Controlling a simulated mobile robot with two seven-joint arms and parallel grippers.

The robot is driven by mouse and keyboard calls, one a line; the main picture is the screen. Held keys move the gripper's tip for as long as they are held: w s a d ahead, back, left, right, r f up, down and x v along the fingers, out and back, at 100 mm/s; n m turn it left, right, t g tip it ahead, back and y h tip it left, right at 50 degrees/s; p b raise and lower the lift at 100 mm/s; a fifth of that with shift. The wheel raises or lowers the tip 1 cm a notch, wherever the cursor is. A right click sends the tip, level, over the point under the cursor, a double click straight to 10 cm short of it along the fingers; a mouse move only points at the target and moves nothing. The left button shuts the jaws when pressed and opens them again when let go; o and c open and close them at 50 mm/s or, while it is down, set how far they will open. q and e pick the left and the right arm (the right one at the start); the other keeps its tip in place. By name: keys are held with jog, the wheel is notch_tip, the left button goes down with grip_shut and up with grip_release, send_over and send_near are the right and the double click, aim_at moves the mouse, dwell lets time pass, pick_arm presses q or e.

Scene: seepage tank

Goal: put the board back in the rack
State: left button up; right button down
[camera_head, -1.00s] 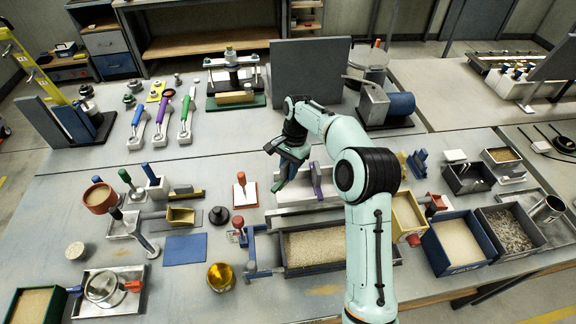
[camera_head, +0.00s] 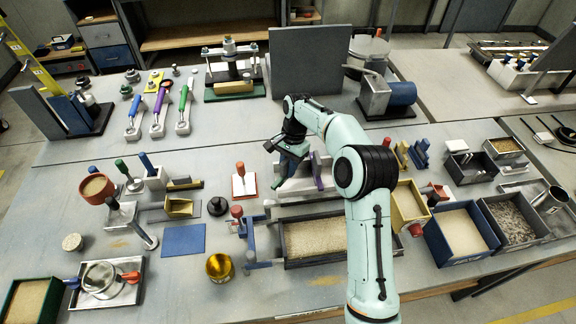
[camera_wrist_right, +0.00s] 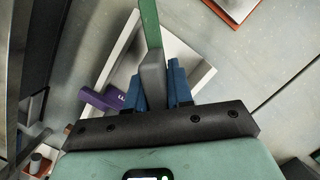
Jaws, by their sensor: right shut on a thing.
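My right gripper (camera_head: 288,166) is over the left part of a pale grey rack (camera_head: 286,197) in the middle of the table. It is shut on a thin board (camera_wrist_right: 150,24) with a green face and a grey block at its near end. The board's green tip (camera_head: 278,183) shows below the gripper in the head view. In the wrist view the blue fingers grip the grey block, above the rack's white frame (camera_wrist_right: 187,47). A purple board (camera_head: 317,171) stands in the rack, right of my gripper. I cannot tell whether the green board touches the rack. My left gripper is not in view.
A sand-filled tank (camera_head: 314,258) lies in front of the rack. A red-handled tool on a white plate (camera_head: 243,187) stands to the left. A large dark panel (camera_head: 309,62) stands behind. A blue mat (camera_head: 184,240) lies at left front.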

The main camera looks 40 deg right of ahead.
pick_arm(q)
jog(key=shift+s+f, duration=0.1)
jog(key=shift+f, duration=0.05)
pick_arm(e)
jog(key=shift+f, duration=0.45)
jog(key=c, duration=0.9)
grip_release()
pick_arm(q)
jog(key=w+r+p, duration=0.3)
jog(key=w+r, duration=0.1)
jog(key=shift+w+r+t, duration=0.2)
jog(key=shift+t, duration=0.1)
pick_arm(e)
jog(key=v, duration=1.3)
jog(key=shift+w+r, duration=0.1)
jog(key=shift+r, duration=0.1)
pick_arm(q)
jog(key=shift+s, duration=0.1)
